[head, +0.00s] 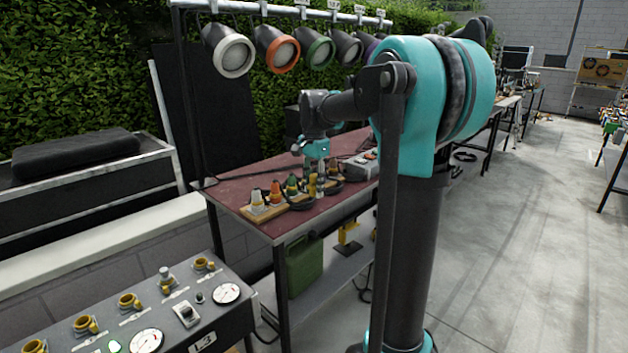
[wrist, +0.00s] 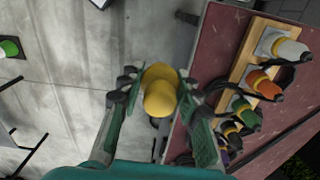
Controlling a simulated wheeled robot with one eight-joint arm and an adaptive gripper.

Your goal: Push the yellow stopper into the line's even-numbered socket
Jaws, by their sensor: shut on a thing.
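My gripper (wrist: 157,100) is shut on a yellow stopper (wrist: 160,97) with a rounded top, seen in the wrist view between the two green fingers. In the head view my gripper (head: 317,168) points down over the red-topped table, where the stopper is hard to tell from the things around it. A dark grey panel (head: 240,318) stands at the lower left, well apart from my gripper. Several yellow-rimmed sockets (head: 130,302) are in a row on it. Small white labels lie by them, but I cannot read their numbers.
A wooden board (head: 264,211) on the red table (head: 235,192) carries white, orange and green plugs with black cables. Dial gauges (head: 226,293) sit on the panel. Lamps (head: 228,50) hang from a rail above the table. Concrete floor (head: 540,240) is clear at the right.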

